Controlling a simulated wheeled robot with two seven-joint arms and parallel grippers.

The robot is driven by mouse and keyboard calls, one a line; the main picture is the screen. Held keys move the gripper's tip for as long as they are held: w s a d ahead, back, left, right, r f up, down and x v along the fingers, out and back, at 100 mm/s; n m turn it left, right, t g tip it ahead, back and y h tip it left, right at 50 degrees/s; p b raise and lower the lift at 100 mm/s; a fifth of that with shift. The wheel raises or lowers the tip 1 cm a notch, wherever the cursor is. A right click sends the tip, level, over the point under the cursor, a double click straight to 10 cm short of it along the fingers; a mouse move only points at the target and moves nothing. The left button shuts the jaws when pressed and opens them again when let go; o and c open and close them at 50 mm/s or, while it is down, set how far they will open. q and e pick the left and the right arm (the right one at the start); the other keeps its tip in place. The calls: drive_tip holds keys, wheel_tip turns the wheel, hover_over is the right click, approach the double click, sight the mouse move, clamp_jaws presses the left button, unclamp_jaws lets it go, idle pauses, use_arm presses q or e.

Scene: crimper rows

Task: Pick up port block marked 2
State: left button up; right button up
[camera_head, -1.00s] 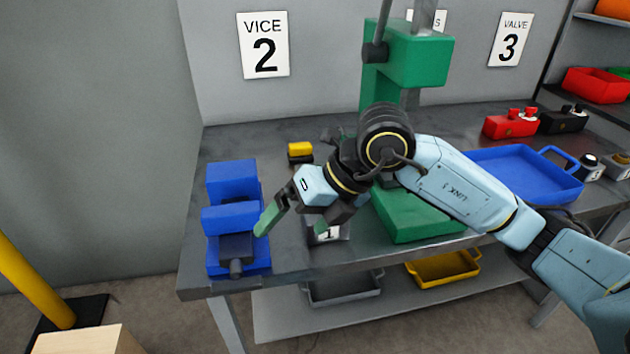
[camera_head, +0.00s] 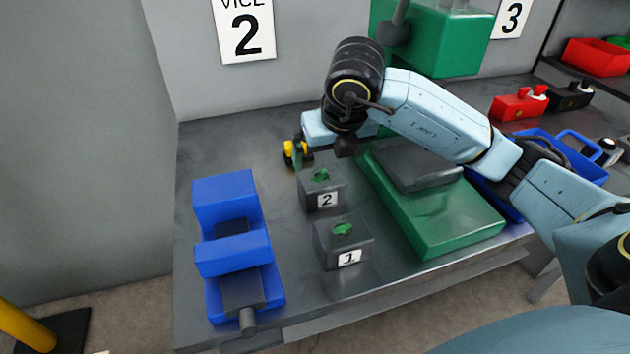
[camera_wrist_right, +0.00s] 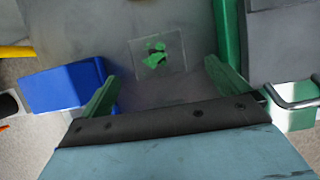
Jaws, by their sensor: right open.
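Port block marked 2 (camera_head: 322,194) is a dark grey block with a green mark on top and a white number label in front. It stands on the grey bench, behind the similar port block marked 1 (camera_head: 343,248). My right gripper (camera_head: 304,158) is behind block 2 in the head view, partly hidden by its own arm, with one green finger showing. In the right wrist view my right gripper (camera_wrist_right: 161,72) is open and empty. A grey block with a green mark (camera_wrist_right: 158,53) shows beyond the fingers there; no number is readable. My left gripper is out of view.
A blue vice (camera_head: 232,225) stands left of the blocks. The press's green base (camera_head: 440,220) is close on their right. A small yellow thing (camera_head: 290,150) is partly hidden by my finger. A blue tray (camera_head: 585,165) lies at the right.

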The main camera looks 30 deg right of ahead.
sight(322, 177)
drive_tip(key=x, duration=0.4)
drive_tip(key=shift+s+f, duration=0.1)
drive_tip(key=shift+f, duration=0.55)
drive_tip(key=shift+w+f, duration=0.15)
drive_tip(key=shift+w, duration=0.1)
drive_tip(key=x, duration=0.4)
drive_tip(key=shift+w+a+f+b, duration=0.15)
drive_tip(key=shift+a+f+b, duration=0.1)
drive_tip(key=shift+b, duration=0.15)
drive_tip(key=shift+w+d+f, duration=0.1)
drive_tip(key=shift+f, duration=0.15)
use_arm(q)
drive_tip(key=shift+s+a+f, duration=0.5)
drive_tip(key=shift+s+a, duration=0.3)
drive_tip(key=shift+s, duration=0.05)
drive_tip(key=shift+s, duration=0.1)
